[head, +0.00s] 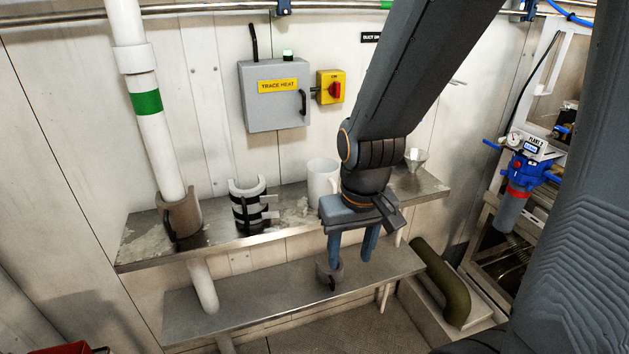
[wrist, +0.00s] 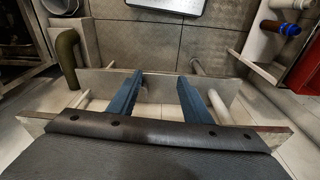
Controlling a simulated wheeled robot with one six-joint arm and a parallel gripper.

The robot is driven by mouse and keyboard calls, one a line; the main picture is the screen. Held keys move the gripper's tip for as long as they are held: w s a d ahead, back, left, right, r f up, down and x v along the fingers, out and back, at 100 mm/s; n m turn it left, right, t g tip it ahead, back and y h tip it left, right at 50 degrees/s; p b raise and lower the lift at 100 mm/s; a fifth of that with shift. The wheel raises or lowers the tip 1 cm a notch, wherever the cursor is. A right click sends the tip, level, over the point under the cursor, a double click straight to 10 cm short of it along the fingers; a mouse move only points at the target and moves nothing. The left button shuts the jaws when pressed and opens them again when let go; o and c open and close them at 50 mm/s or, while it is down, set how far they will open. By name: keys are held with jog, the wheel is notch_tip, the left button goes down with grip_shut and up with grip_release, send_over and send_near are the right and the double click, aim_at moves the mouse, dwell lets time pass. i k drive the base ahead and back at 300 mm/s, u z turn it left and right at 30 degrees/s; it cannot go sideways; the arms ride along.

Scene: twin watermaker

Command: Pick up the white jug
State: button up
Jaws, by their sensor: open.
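The white jug (head: 321,180) stands upright on the upper steel shelf, just left of my wrist in the head view. Its right side is partly hidden by my arm. My gripper (head: 350,258) is open and empty, fingers pointing down, in front of the upper shelf's edge and below the jug in the picture. In the wrist view, my gripper (wrist: 161,82) shows two blue fingers spread apart with nothing between them. I cannot make out the jug in the wrist view.
The upper shelf (head: 225,240) also holds a brown pipe shell (head: 180,218), a strapped grey shell (head: 250,205) and a funnel (head: 416,158). A grey trace heat box (head: 275,97) hangs on the wall.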

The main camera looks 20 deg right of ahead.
aim_at(325, 188)
jog(key=z, duration=0.8)
jog(key=k, duration=0.35)
jog(key=z, duration=0.1)
jog(key=i, duration=0.9)
